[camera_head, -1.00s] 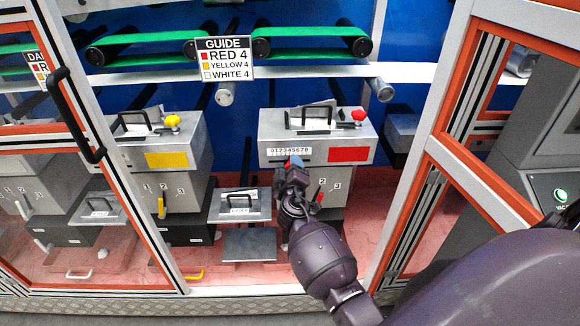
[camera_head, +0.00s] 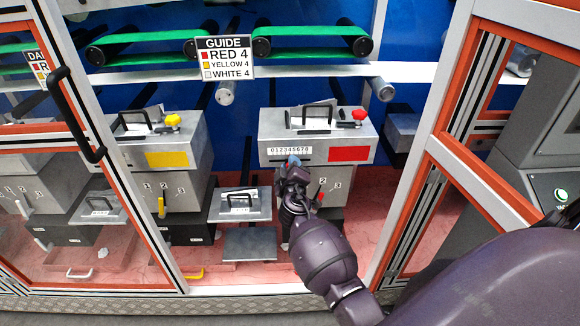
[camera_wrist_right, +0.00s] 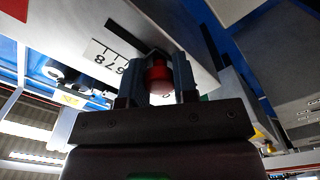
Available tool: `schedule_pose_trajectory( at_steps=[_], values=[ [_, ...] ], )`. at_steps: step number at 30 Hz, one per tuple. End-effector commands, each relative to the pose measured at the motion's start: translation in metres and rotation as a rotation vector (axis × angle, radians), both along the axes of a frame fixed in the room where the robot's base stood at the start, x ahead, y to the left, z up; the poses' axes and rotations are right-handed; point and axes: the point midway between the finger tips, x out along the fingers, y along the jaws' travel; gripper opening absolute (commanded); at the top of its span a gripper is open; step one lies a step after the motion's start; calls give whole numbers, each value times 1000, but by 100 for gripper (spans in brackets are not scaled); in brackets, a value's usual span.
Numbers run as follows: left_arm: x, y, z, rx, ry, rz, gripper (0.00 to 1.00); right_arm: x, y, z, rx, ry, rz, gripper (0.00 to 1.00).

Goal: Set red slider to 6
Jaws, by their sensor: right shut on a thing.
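The red machine is a grey box (camera_head: 271,151) with a red panel (camera_head: 348,154) and a number scale (camera_head: 289,151). My right gripper (camera_head: 293,162) is at the slot below the scale, and its fingers hide part of the box front. In the right wrist view, my right gripper (camera_wrist_right: 158,80) is shut on the red slider knob (camera_wrist_right: 158,76). The scale shows beside it there (camera_wrist_right: 103,52), with 6, 7 and 8 readable; the gripper covers the rest. The exact number at the knob cannot be told. My left gripper is not in view.
A guide sign (camera_head: 224,57) hangs above and reads red 4, yellow 4, white 4. A similar box with a yellow panel (camera_head: 166,160) stands to the left. An orange-framed door (camera_head: 486,190) stands at the right, and another frame with a black handle (camera_head: 75,115) at the left.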

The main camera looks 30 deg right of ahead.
Motion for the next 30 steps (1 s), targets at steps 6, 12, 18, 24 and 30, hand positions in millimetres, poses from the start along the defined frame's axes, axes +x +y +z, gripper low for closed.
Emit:
schedule_pose_trajectory(
  at_steps=[6,12,18,24,30],
  values=[
    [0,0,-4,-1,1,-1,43,-12,-19,-1,0,0,-1,0],
    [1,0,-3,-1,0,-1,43,-12,-19,0,-1,0,-1,0],
    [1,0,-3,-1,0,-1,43,-12,-19,0,-1,0,-1,52],
    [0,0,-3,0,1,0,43,-11,-19,0,-1,1,0,53],
    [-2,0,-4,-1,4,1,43,-18,-15,-1,1,1,0,53]
  ],
)
